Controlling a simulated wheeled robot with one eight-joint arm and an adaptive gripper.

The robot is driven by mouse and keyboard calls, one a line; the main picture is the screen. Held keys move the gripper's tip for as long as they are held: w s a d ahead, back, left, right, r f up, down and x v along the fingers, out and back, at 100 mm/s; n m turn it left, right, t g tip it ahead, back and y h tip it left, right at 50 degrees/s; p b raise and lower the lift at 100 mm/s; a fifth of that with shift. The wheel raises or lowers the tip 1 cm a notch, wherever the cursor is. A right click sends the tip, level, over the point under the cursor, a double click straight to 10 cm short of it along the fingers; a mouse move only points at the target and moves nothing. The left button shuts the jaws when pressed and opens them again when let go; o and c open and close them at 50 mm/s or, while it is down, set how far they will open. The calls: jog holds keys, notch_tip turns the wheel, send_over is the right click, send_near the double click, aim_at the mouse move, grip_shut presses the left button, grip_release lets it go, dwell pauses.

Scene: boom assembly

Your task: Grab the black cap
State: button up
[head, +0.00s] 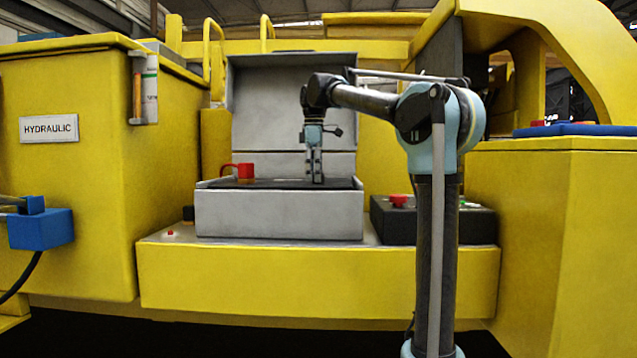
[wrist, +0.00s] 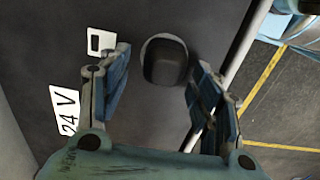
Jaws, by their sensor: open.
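The black cap (wrist: 165,61) is a rounded dark piece on a dark grey surface (wrist: 60,35) in the wrist view. It sits in a pale round rim at upper centre. My gripper (wrist: 161,68) is open, with one blue finger left of the cap and one right of it. Nothing is between the fingers in their grip, and I cannot tell the height gap to the cap. In the head view my gripper (head: 315,180) points straight down at the dark top inside the grey box (head: 280,213). I cannot make out the cap there.
A "24 V" label (wrist: 66,110) and a small white plate (wrist: 101,42) are on the dark surface. The box's raised grey lid (head: 270,110) stands behind my gripper. A red part (head: 244,171) is left of it. A black box with a red knob (head: 398,201) is to the right.

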jog(key=shift+f, duration=0.2)
jog(key=c, duration=1.2)
jog(key=shift+o, duration=0.2)
